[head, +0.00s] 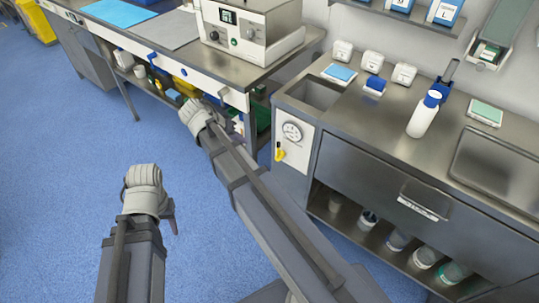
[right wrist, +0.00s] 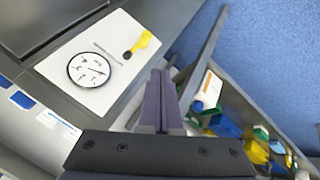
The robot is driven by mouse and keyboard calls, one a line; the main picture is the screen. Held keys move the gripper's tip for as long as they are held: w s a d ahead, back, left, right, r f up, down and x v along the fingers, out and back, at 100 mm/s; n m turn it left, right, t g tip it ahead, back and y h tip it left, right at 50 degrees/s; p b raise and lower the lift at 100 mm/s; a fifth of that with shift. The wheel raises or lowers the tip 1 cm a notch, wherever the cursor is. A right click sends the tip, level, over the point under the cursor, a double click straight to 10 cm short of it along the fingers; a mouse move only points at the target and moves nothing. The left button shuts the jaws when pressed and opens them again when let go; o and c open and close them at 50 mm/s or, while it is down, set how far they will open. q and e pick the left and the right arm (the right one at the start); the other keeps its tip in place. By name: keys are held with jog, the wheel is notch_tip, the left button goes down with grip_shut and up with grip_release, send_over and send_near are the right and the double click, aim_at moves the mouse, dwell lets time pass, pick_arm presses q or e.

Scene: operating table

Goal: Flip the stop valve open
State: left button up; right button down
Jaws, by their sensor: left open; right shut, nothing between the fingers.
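The stop valve has a yellow lever (head: 279,153) on a white panel (head: 297,160) at the left end of the steel counter. A round pressure gauge (head: 292,131) sits above it. In the right wrist view the yellow lever (right wrist: 141,44) lies beyond the gauge (right wrist: 89,69), on the same panel. My right gripper (head: 238,124) is shut and empty, to the left of the panel and apart from the lever. Its closed fingers (right wrist: 160,95) point past the panel in the wrist view. My left gripper (head: 172,217) is open over the blue floor, far from the valve.
A steel bench (head: 180,63) with a grey device (head: 250,30) stands behind my right gripper, with a shelf of coloured items below. The steel counter (head: 370,125) holds a white bottle (head: 425,115) and a sink. The blue floor (head: 80,170) at left is clear.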

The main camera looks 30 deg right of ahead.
jog(key=shift+w+d+m, duration=0.25)
jog(key=shift+d+m, duration=0.05)
jog(key=shift+d, duration=0.3)
jog(key=shift+f, duration=0.1)
jog(key=s+d+f+b, duration=0.1)
jog(key=d+f+b, duration=0.6)
jog(key=d+b, duration=0.1)
jog(key=shift+s+d+f, duration=0.35)
jog(key=shift+d+f, duration=0.05)
jog(key=shift+d, duration=0.25)
jog(key=shift+w, duration=0.15)
